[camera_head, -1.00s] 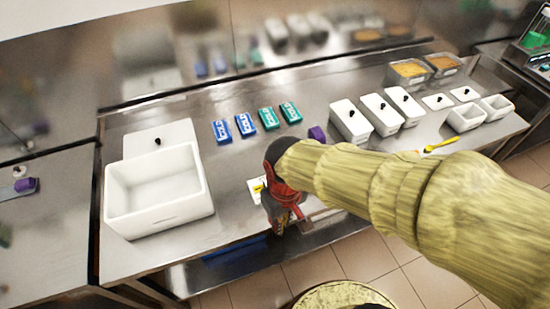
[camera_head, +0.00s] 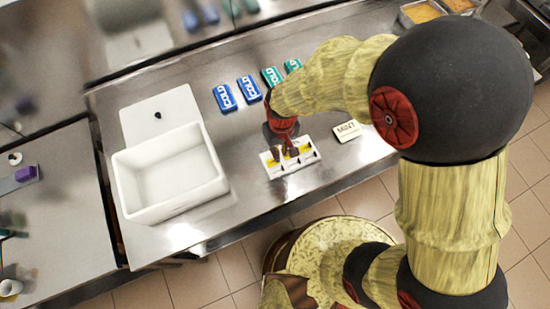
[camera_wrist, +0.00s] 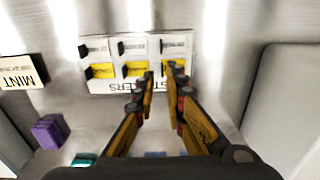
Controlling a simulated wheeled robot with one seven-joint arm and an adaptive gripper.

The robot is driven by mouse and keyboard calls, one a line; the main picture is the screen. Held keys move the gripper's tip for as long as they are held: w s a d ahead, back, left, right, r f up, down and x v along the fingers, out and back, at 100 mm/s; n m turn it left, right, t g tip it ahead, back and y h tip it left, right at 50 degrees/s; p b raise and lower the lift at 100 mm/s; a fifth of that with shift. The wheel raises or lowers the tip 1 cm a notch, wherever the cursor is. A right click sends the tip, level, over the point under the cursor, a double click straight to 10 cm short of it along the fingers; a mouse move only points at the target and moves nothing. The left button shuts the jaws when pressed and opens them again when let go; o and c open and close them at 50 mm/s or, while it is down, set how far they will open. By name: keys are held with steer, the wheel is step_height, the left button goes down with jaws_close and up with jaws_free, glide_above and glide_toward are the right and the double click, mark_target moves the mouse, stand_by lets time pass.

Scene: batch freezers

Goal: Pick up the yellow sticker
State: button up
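A white sticker holder (camera_head: 268,172) lies on the steel counter near its front edge; it also shows in the wrist view (camera_wrist: 101,88), with lettering along one side. It has several compartments with yellow stickers (camera_wrist: 134,69) and small dark pieces (camera_wrist: 86,51) in them. Yellow also shows in the head view (camera_head: 272,161). My gripper (camera_head: 288,152) points down over the holder. In the wrist view, my gripper (camera_wrist: 161,72) has a narrow gap between its fingertips, near the right-hand yellow sticker (camera_wrist: 165,66), which they partly hide. Nothing is visibly held. Whether the tips touch it is unclear.
A MINT card (camera_head: 347,131) lies right of the holder. A large white tub (camera_head: 130,190) stands left, with its lid (camera_head: 160,112) behind it. Blue boxes (camera_head: 225,97) and green boxes (camera_head: 271,76) lie behind. A purple object (camera_wrist: 50,131) shows in the wrist view.

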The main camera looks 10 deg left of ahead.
mark_target(273, 161)
steer(key=f, duration=0.2)
steer(key=f+b, duration=0.1)
steer(key=f, duration=0.2)
steer(key=shift+a, duration=0.2)
steer(key=shift+r, duration=0.1)
steer(key=shift+c, duration=0.4)
jaws_close()
